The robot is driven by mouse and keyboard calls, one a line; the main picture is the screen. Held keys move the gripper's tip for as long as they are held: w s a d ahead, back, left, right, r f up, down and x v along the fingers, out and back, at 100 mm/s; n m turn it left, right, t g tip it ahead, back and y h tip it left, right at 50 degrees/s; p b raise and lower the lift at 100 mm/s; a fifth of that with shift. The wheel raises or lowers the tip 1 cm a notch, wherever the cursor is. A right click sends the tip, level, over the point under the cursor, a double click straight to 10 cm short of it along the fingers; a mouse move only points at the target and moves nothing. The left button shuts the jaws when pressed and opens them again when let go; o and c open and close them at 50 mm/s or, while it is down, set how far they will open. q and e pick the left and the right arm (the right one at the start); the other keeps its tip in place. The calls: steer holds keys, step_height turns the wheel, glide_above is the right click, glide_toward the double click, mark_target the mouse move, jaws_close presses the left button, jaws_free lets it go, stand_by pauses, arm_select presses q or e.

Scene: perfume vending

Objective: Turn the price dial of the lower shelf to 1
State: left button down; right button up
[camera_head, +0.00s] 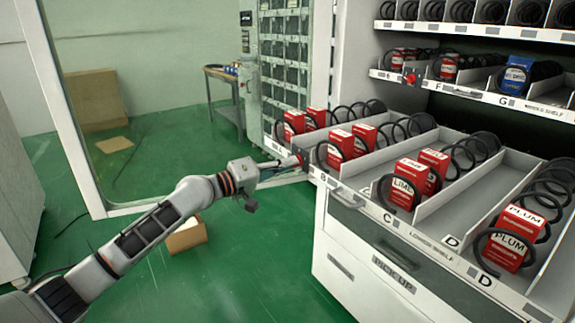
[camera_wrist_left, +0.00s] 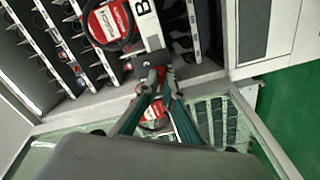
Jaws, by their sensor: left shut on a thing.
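The lower shelf (camera_head: 420,247) is pulled out of the vending machine, with letter labels along its front rail. Its price dial (camera_head: 300,155) shows as a small red knob at the left end of the rail, mostly hidden by my fingers. My left gripper (camera_head: 291,163) reaches it from the left and is shut on it. In the left wrist view my left gripper's fingertips (camera_wrist_left: 158,78) close together just below the rail's B label (camera_wrist_left: 142,8). The number set on the dial cannot be read. My right gripper is not in view.
Red boxes, such as a PLUM box (camera_head: 511,238), stand in black coils on the lower shelf. The middle shelf (camera_head: 540,107) above has its own red dial (camera_head: 410,79). An open glass door (camera_head: 75,120) stands at the left. A cardboard box (camera_head: 186,235) lies on the green floor.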

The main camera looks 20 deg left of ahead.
arm_select(q)
steer(key=c, duration=2.2)
jaws_free()
steer(key=v, duration=1.2)
steer(key=shift+a, duration=0.1)
